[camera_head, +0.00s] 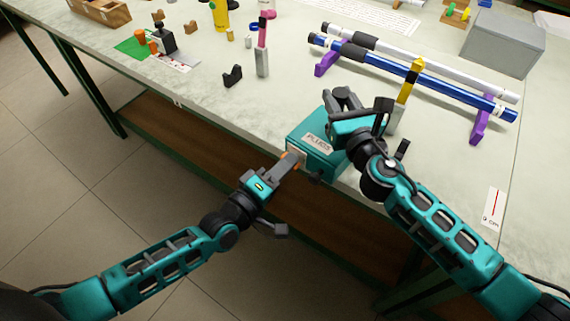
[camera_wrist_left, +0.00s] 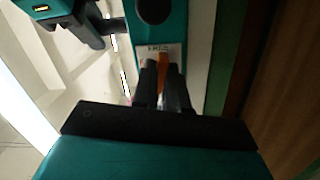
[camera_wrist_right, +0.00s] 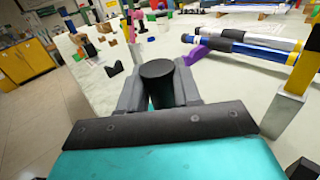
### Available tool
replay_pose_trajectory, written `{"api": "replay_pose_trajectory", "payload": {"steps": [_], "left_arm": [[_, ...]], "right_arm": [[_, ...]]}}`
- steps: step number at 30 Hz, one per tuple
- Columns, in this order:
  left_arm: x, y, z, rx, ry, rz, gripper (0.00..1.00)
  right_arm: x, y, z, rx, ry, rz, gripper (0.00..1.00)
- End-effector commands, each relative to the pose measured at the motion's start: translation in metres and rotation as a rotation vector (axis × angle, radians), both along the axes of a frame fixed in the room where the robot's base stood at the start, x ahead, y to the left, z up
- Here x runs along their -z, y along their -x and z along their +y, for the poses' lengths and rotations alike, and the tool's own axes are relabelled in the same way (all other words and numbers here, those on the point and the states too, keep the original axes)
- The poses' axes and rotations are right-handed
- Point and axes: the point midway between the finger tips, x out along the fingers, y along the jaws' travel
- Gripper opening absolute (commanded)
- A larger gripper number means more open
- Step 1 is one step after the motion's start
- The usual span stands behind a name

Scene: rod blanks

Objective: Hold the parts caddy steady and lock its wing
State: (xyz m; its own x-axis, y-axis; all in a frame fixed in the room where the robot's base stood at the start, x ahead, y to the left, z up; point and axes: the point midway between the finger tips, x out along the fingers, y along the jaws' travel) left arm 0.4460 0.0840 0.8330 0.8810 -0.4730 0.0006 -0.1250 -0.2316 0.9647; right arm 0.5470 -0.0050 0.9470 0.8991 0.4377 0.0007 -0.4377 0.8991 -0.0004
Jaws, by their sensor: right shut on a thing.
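The parts caddy (camera_head: 296,135) is a teal box with a white label reading PLUGS, at the table's front edge. An orange wing (camera_wrist_left: 162,72) stands out from its side, beside a small white label. My left gripper (camera_head: 291,160) has its two dark fingers on either side of the wing; they appear slightly apart from it. The wing also shows in the left wrist view, partly hidden by the fingers. My right gripper (camera_wrist_right: 158,92) is shut on a black round post (camera_wrist_right: 157,69) above the caddy. In the head view my right gripper hides part of the caddy.
A blue rod (camera_head: 420,75) and a white rod (camera_head: 440,67) lie on purple stands (camera_head: 480,128) behind the caddy. A yellow-and-black topped post (camera_head: 405,92) stands close to my right gripper. A black block (camera_head: 232,76) sits farther left. The table left of the caddy is mostly clear.

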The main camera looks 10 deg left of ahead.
Motion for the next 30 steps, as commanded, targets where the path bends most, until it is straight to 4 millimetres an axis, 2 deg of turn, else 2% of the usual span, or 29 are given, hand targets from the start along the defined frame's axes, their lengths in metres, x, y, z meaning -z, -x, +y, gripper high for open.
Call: {"api": "replay_pose_trajectory", "payload": {"steps": [4, 18, 30], "left_arm": [[0.0002, 0.0002, 0.0001, 0.0, 0.0, 0.0, 0.0], [0.0, 0.0001, 0.0002, -0.001, -0.028, -0.016, 0.0], [0.0003, 0.0005, -0.0003, 0.0, -0.263, -0.141, 0.0]], "right_arm": [[0.0022, 0.0003, -0.0006, 0.001, 0.002, 0.004, 0.0], [0.0024, 0.0002, -0.0007, 0.001, 0.002, 0.004, 0.0], [0.0026, 0.0003, -0.0008, 0.002, 0.002, 0.004, 0.0]]}}
